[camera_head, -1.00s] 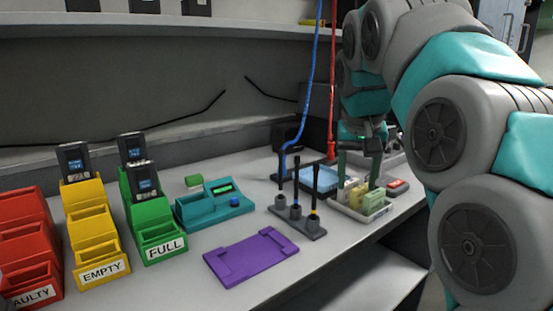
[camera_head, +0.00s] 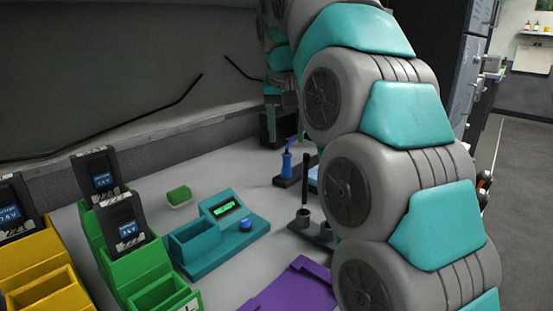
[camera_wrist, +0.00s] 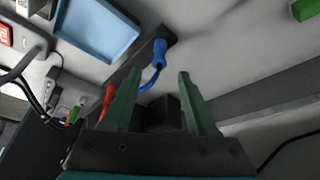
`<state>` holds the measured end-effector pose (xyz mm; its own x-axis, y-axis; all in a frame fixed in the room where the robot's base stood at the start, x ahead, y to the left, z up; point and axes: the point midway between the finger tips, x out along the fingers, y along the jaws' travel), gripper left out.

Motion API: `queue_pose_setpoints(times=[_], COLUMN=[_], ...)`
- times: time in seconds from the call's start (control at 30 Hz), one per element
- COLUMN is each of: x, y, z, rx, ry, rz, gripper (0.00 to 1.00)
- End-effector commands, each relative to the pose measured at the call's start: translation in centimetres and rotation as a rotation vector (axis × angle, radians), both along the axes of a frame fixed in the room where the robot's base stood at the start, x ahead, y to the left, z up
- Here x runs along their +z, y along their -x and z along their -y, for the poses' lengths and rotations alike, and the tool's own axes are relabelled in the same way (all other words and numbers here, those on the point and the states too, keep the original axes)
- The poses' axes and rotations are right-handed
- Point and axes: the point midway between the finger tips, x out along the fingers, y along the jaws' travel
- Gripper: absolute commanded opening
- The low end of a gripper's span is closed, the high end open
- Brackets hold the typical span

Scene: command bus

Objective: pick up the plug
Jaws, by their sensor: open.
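A blue plug (camera_head: 287,162) stands upright in a dark base at the back of the bench. In the wrist view the blue plug (camera_wrist: 159,54) lies just beyond my fingertips, with its blue cable curving back between the fingers. A red plug or cable end (camera_wrist: 109,95) shows beside my left finger. My gripper (camera_wrist: 157,77) is open, with nothing between its green fingers but the view of the cable and a dark block behind. In the head view my gripper is small and partly hidden by my arm.
A light blue tray (camera_wrist: 95,28) lies beside the dark base. A green block (camera_head: 179,196), a teal charger (camera_head: 220,235), a purple mat (camera_head: 295,290) and a dark tool stand (camera_head: 310,228) are on the bench. Green and yellow bins stand at left. The back wall is close.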

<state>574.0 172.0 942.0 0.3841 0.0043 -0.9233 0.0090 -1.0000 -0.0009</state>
Motion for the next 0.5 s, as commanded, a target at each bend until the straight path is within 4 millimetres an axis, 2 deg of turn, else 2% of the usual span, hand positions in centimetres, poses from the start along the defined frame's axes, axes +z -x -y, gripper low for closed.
queue_pose_setpoints(times=[0.03,0.27,0.5], x=[-0.9,-2.5,-5.6], y=[-0.2,-1.0,-2.6], z=[0.0,-0.1,-0.2], rx=[0.001,0.002,0.002], ry=[0.0,0.001,0.002], rz=[-0.002,-0.004,-0.004], gripper=[0.58,0.58,0.58])
